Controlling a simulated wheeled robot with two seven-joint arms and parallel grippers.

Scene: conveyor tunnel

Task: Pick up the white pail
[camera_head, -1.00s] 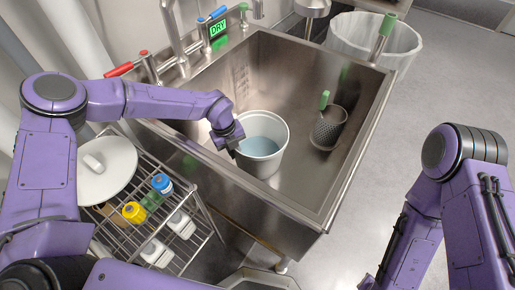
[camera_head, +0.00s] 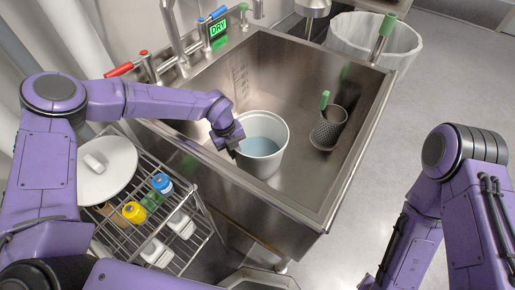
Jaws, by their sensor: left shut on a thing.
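The white pail (camera_head: 262,160) stands upright in the left part of the steel sink, with its grey-blue inside showing. My left gripper (camera_head: 234,150) is at the pail's left rim and is shut on it. The fingertips are small and partly hidden against the rim. My right arm shows at the right, but its gripper is out of the frame.
The steel sink (camera_head: 309,193) has raised walls around the pail. A wire rack (camera_head: 205,217) with bottles and a white lid (camera_head: 107,172) stands at the left. A lined bin (camera_head: 352,37) is behind.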

